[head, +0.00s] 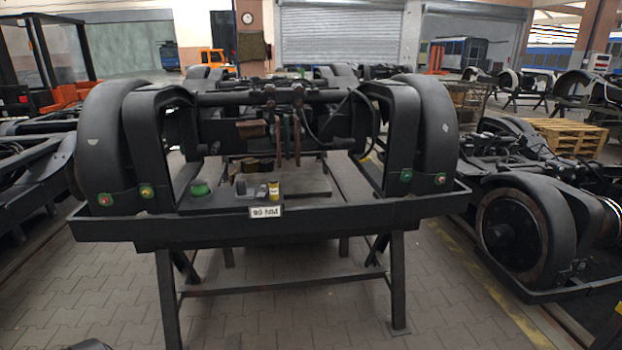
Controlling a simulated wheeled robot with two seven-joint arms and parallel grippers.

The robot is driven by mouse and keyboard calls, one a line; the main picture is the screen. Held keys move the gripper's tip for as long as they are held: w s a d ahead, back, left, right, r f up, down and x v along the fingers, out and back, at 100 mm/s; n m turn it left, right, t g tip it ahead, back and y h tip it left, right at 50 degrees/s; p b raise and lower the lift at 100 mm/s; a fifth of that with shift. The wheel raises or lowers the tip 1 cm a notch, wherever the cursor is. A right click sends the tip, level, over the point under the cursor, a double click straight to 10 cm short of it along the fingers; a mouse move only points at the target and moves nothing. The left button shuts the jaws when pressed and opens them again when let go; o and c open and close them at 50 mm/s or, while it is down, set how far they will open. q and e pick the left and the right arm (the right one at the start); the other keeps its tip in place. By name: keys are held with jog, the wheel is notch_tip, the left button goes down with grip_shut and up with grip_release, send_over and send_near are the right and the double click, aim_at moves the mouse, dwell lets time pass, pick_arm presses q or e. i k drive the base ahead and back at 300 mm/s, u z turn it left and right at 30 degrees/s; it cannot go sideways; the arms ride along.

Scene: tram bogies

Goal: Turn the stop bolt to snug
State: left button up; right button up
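A black tram bogie (290,110) stands on a trestle frame straight ahead in the head view. On its left end a red bolt-like part (105,199) sits on a green patch, with a yellow one (146,191) beside it. On its right end there is a green part (406,175). I cannot tell which of these is the stop bolt. A sign reading "90 NM" (265,212) is on the front edge of the black front ledge (330,218). Neither of my grippers is in view.
On the ledge are a green round object (200,187), small grey items (256,187) and a yellow-and-dark can (273,190). Another bogie with a large wheel (512,240) stands at right, more dark frames (40,170) at left.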

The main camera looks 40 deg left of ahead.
aim_at(263, 189)
jog(key=u, duration=0.1)
jog(key=i, duration=0.95)
jog(key=u, duration=0.45)
